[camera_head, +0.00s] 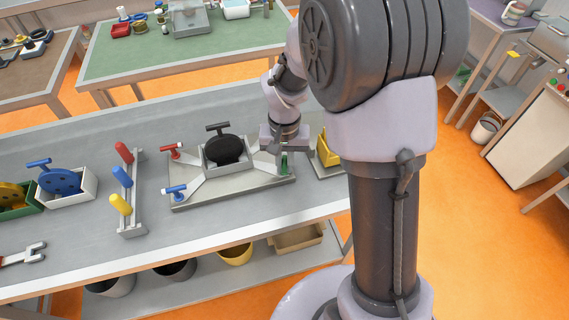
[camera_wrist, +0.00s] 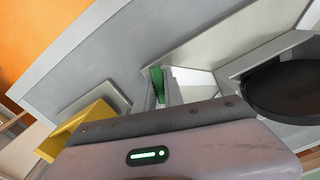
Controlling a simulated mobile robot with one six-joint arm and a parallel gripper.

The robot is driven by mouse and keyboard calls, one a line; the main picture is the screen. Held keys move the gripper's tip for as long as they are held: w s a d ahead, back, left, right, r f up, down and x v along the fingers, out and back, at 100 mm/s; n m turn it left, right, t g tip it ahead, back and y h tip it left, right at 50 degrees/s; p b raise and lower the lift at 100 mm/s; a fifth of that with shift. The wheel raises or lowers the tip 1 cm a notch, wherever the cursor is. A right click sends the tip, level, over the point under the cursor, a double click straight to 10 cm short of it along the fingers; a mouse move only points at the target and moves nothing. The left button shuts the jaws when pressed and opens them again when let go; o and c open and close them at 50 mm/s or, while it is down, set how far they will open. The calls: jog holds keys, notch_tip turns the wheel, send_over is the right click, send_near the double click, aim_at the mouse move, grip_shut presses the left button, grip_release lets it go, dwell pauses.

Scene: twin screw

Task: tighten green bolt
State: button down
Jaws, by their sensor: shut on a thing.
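The green bolt (camera_head: 284,163) stands at the right end of the grey fixture plate (camera_head: 240,190), below my gripper (camera_head: 279,147). In the wrist view the green bolt (camera_wrist: 157,84) shows just beyond the gripper body, with its lower part hidden. My gripper is shut on the green bolt; the fingers are mostly hidden in both views. On the same plate a red bolt (camera_head: 172,150) lies at the upper left and a blue bolt (camera_head: 175,191) at the lower left. A black disc with a T-handle (camera_head: 223,149) sits in the middle.
A yellow block (camera_head: 327,152) stands close to the right of the gripper. A rack with red and yellow handles (camera_head: 131,228) stands left of the plate, with a blue disc (camera_head: 60,181) in a tray beyond. A wrench (camera_head: 22,255) lies at far left.

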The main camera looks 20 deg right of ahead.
jog(key=m+b, duration=0.1)
jog(key=m, duration=0.3)
jog(key=shift+m, duration=0.3)
jog(key=m+b, duration=0.1)
jog(key=m, duration=0.2)
jog(key=shift+f+m, duration=0.1)
jog(key=shift+m, duration=0.2)
jog(key=m+b, duration=0.1)
jog(key=m, duration=0.3)
jog(key=shift+m+b, duration=0.6)
jog(key=shift+m, duration=1.1)
jog(key=c, duration=1.5)
grip_release()
jog(key=shift+o, duration=0.2)
